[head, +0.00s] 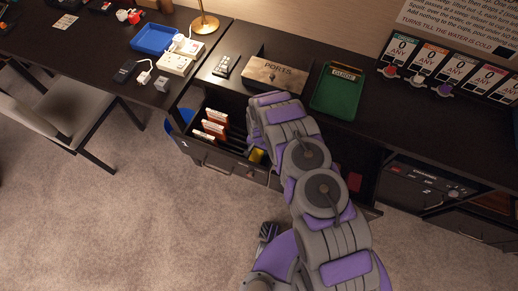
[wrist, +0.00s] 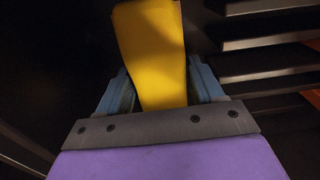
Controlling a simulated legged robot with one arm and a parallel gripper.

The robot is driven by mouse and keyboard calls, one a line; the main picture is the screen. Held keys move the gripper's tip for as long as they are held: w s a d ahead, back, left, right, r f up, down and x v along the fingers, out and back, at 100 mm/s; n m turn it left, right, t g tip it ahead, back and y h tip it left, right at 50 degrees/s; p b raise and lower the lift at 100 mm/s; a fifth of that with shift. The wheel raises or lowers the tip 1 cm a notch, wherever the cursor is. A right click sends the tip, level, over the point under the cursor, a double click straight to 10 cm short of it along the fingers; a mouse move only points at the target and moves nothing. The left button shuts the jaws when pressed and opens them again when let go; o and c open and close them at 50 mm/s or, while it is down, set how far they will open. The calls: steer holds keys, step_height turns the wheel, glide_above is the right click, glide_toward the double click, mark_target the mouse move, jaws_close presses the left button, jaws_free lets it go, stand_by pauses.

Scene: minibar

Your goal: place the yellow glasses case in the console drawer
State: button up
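The yellow glasses case (wrist: 155,55) stands lengthwise between the two blue fingers of my gripper (wrist: 162,92) in the wrist view. The fingers touch it on both sides. In the head view a small yellow part of the case (head: 257,156) shows beside my arm, at the open console drawer (head: 222,161). My arm hides the rest of the case and the gripper there. I cannot tell whether the case touches the drawer floor.
The drawer has dark slats and several orange-and-white packets (head: 214,127) on its left. On the counter above are a wooden PORTS box (head: 274,76) and a green tray (head: 337,96). A dark device (head: 425,185) sits in the right compartment. A chair (head: 60,100) stands left.

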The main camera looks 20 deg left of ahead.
steer(key=shift+o, duration=0.3)
steer(key=shift+a, duration=0.1)
steer(key=shift+r, duration=0.5)
step_height(320, 180, up, 11)
steer(key=p, duration=0.2)
steer(key=shift+r, duration=0.1)
